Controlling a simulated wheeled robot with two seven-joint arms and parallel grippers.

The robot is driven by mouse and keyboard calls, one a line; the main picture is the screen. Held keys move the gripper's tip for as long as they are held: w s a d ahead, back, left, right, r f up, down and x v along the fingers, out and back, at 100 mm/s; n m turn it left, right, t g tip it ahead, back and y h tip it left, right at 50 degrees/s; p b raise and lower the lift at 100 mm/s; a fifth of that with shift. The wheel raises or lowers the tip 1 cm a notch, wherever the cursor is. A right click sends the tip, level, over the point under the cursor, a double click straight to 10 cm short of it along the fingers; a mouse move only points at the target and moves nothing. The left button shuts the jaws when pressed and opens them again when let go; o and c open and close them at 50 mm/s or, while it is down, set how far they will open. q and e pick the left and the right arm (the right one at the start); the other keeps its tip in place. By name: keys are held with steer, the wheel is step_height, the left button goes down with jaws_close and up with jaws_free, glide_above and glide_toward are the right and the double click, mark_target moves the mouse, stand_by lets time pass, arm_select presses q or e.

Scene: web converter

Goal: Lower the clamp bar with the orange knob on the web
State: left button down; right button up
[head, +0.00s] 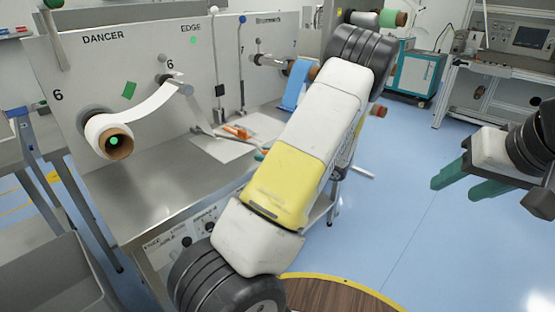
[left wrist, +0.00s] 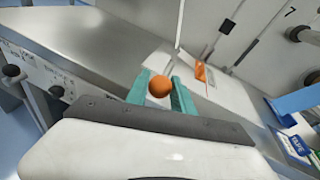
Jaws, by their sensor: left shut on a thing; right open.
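In the left wrist view, an orange knob (left wrist: 160,86) sits between the teal fingers of my left gripper (left wrist: 160,92), which are closed on it. The clamp bar behind the knob is mostly hidden by the gripper, so its angle is unclear. In the head view my left arm hides the knob and nearly all of this gripper. The white web (head: 153,104) runs from a roll (head: 95,128) to a guide on the upright panel. My right gripper (head: 462,178) is open and empty at the right, over the floor.
A white sheet (head: 210,149) with an orange tool (head: 237,131) lies on the steel deck (head: 140,190). A blue strip (head: 294,87) hangs further along the panel.

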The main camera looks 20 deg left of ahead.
arm_select(q)
steer(key=w+a+r+h, duration=0.1)
steer(key=a+r, duration=0.4)
steer(key=r, duration=0.6)
steer(key=w+a+r+h, duration=0.2)
steer(key=w+a+r, duration=0.1)
steer(key=r, duration=0.8)
steer(key=shift+a+r+m+g, duration=0.3)
steer(key=shift+a+r+g, duration=0.1)
steer(key=shift+a, duration=0.5)
steer(key=c, duration=1.1)
jaws_free()
steer(key=shift+f, duration=0.1)
steer(key=v, duration=0.8)
steer(key=shift+a, duration=0.1)
